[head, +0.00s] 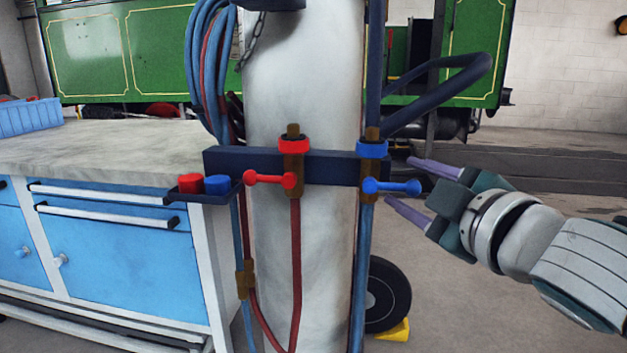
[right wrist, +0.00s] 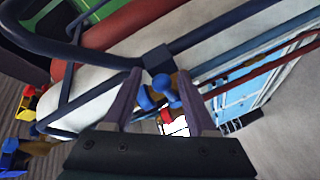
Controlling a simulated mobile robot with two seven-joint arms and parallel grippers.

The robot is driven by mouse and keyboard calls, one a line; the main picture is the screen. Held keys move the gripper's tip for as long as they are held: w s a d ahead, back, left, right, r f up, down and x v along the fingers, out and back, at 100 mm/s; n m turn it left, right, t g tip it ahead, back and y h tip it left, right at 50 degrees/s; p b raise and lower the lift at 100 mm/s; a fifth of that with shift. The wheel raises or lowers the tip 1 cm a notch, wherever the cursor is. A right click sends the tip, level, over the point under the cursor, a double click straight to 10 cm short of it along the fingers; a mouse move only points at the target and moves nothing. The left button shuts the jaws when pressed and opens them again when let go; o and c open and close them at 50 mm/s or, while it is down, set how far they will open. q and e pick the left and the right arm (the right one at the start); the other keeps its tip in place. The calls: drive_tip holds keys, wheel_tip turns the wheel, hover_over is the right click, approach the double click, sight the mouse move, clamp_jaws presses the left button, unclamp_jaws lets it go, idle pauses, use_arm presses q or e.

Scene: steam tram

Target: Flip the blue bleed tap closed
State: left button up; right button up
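The blue bleed tap (head: 392,187) sits at the right end of a dark crossbar (head: 330,167) in front of a pale cylinder. Its blue lever lies horizontal, with the ball end pointing right. A blue collar (head: 372,149) sits above it. My right gripper (head: 398,180) is open, its two purple fingers pointing left at the lever's ball end. In the right wrist view the blue lever ball (right wrist: 164,84) shows between the open fingertips (right wrist: 164,88); I cannot tell whether they touch it. My left gripper is not in view.
A red tap (head: 272,179) sits left on the same crossbar. Red and blue caps (head: 204,184) rest in a small holder. A workbench (head: 90,150) with blue drawers stands at left. A black wheel (head: 388,295) and yellow chock (head: 394,330) are below. Open floor lies to the right.

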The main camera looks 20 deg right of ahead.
drive_tip(key=s+a, duration=0.1)
drive_tip(key=s, duration=0.9)
drive_tip(key=shift+r+p, duration=0.4)
drive_tip(key=shift+r, duration=0.05)
